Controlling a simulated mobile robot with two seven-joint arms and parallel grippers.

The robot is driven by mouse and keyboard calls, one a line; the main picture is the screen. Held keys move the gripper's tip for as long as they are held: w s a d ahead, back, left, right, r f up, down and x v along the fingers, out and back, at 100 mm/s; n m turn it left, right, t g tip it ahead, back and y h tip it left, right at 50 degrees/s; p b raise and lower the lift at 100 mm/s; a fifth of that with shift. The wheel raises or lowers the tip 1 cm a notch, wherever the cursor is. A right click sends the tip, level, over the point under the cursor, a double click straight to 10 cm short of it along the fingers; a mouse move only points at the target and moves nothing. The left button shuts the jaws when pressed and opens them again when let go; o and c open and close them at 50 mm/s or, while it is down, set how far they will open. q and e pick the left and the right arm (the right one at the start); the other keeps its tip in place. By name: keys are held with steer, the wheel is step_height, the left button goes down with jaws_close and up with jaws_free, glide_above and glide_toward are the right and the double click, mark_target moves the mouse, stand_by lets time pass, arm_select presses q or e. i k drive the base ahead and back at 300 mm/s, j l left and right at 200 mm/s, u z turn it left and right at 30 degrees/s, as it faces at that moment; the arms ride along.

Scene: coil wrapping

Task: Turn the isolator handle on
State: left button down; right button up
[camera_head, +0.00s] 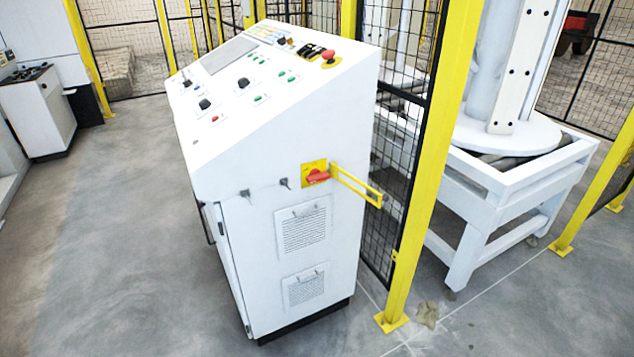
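The isolator handle (318,177) is a red rotary knob on a yellow square plate (308,172). It sits on the side face of a white control console (270,220), above two louvred vents. The red grip looks roughly level, tilted slightly up to the right. A yellow bracket (358,186) sticks out to the right beside it. I cannot read any markings on the plate. Neither of my grippers is in view.
The console's sloped top has knobs, buttons and a red emergency stop (328,55). A yellow post (428,160) and black mesh fence stand close to its right. A white machine frame (500,190) lies beyond. The grey floor (110,230) at left is clear.

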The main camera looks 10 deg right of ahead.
mark_target(315, 176)
steer(key=i+l+u, duration=0.2)
steer(key=u, duration=0.2)
steer(key=i+l+u, duration=0.1)
steer(key=l+u, duration=0.25)
steer(key=i+l+u, duration=0.1)
steer(key=l+u, duration=0.85)
steer(key=l, duration=2.15)
steer(key=k, duration=0.05)
